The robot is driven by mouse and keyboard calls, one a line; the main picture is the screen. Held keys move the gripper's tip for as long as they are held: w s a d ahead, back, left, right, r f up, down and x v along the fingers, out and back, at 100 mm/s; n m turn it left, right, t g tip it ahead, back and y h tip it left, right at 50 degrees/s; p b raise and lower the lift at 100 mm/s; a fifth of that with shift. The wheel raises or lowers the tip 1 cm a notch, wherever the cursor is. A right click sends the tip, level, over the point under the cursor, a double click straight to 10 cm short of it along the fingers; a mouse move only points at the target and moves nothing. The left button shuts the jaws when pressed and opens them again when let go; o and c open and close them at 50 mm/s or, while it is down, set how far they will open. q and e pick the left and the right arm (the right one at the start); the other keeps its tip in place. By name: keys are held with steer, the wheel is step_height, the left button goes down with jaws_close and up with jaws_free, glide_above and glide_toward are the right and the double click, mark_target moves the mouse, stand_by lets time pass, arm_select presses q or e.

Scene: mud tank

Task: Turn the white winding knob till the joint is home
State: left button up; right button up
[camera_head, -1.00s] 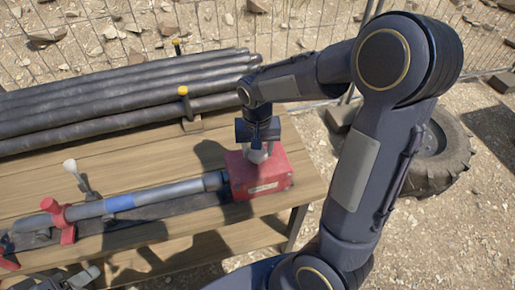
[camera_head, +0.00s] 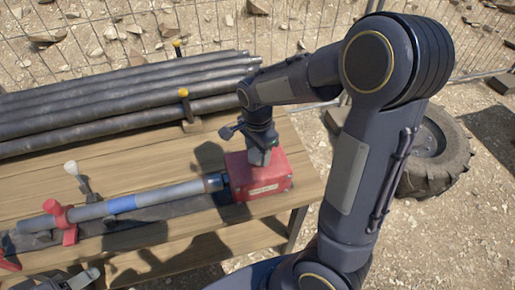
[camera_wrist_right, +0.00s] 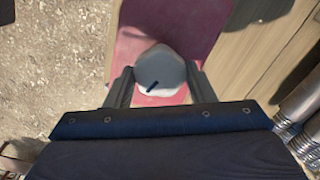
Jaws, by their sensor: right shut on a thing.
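The white winding knob (camera_wrist_right: 160,68) sits on top of a red box and shows in the right wrist view, with a short dark mark on its face. My right gripper (camera_wrist_right: 161,80) is shut on it, one finger on each side. In the head view my right gripper (camera_head: 260,152) points down over the red box (camera_head: 268,182) and largely hides the knob. A grey pipe (camera_head: 165,197) with a blue band runs left from the box. Its right end meets a collar at the box; I cannot tell whether a gap remains there.
A red clamp (camera_head: 62,217) holds the pipe at the left, with a white-tipped lever (camera_head: 76,175) behind it. Several black pipes (camera_head: 120,98) lie along the bench's back, by yellow-topped posts. The wooden bench (camera_head: 160,150) ends just right of the box. A tyre (camera_head: 435,155) lies beyond.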

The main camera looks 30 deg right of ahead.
mark_target(257, 152)
steer(key=m+p, duration=0.1)
steer(key=m, duration=0.2)
steer(key=shift+r+m, duration=0.15)
steer(key=shift+m, duration=0.15)
steer(key=shift+w+m+p, duration=0.1)
steer(key=shift+m+p, duration=0.85)
steer(key=shift+m, duration=0.85)
steer(key=o, duration=1)
steer(key=shift+c, duration=0.2)
step_height(257, 152, up, 8)
steer(key=shift+f, duration=0.2)
